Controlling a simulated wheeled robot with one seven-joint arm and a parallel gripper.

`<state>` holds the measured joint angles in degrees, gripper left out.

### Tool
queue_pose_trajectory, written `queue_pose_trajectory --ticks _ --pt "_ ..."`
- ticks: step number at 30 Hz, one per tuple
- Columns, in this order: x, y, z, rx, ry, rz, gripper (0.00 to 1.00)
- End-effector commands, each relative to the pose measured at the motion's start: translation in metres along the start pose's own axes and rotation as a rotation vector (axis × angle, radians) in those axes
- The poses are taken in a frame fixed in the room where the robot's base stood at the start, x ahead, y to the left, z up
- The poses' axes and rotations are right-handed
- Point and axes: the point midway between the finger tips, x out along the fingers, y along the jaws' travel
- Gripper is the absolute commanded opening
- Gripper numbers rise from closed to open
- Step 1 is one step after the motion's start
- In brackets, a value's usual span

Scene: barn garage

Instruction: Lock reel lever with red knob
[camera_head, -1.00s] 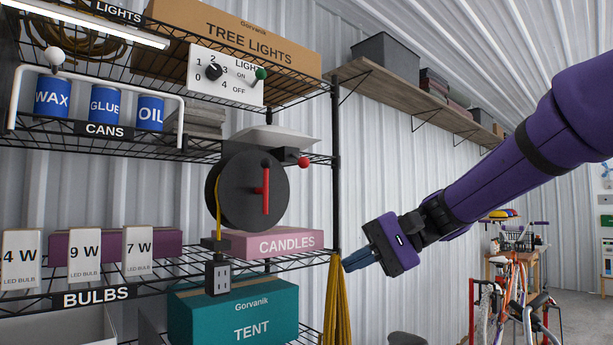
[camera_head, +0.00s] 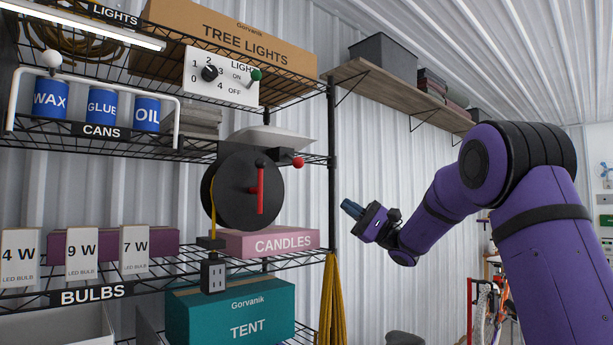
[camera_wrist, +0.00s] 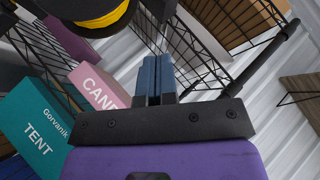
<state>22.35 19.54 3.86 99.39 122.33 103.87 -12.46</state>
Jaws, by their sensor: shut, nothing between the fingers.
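The black cord reel (camera_head: 243,190) hangs under the shelf, with a red crank handle (camera_head: 261,190) on its face. A small lever with a red knob (camera_head: 298,163) sticks out at the reel's upper right, near the shelf post. My gripper (camera_head: 349,207) is to the right of the reel and lower than the knob, clear of both, its fingers pointing up and left. In the wrist view the blue fingers (camera_wrist: 157,78) are together with nothing between them. The reel's yellow and black edge (camera_wrist: 100,18) shows at the top there. The red knob is not visible in the wrist view.
The black shelf post (camera_head: 331,150) stands between the reel and my gripper. A pink CANDLES box (camera_head: 230,245) and a teal TENT box (camera_head: 200,315) are below the reel. A yellow cloth (camera_head: 331,300) hangs by the post. Open space lies before the white wall.

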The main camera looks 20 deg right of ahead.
Motion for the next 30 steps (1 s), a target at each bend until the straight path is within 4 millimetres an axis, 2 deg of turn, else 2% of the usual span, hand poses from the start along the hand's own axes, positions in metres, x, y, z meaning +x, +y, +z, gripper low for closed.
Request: queue_pose_trajectory --ticks 9,14,30 --pt "0.0 0.0 0.0 -0.001 0.0 -0.002 0.0" --pt "0.009 0.0 0.0 -0.001 -0.002 -0.001 0.0" --pt "0.103 0.0 0.001 0.0 -0.003 0.0 0.0"
